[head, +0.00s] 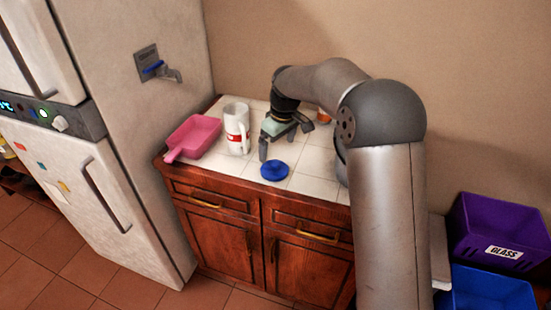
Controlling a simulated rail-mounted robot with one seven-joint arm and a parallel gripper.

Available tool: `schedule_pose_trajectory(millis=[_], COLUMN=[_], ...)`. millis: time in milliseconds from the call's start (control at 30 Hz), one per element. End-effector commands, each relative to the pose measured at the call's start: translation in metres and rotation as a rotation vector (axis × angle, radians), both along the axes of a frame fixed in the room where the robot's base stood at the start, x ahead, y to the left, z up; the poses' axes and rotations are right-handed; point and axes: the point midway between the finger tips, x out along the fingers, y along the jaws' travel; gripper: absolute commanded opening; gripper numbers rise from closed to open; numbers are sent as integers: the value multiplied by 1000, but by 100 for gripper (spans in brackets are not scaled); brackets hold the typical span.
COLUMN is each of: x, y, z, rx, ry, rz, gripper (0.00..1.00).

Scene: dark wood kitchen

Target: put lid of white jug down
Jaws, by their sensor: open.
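The white jug (236,127) with a red label stands upright on the tiled counter (309,184), and its top looks open. A round blue lid (274,170) lies on the counter near the front edge, to the right of and in front of the jug. My gripper (275,147) is just to the right of the jug, behind and above the lid, with its fingers apart. It looks clear of the lid. I see nothing between its fingers.
A pink dustpan-like tray (193,138) lies left of the jug. A small orange item (323,116) is partly hidden behind my arm. A fridge (110,140) stands at left. Purple (500,232) and blue (490,290) bins stand at right. The counter's front right is clear.

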Motion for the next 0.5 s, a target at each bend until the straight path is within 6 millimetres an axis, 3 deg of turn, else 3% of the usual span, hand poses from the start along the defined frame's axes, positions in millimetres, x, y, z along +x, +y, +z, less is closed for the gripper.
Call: schedule_pose_trajectory(millis=[200,500], x=[-3,-10], y=[-4,-9], z=[31,41], rx=[0,-4], ry=[-1,2], rz=[0,-15], gripper=[100,100])
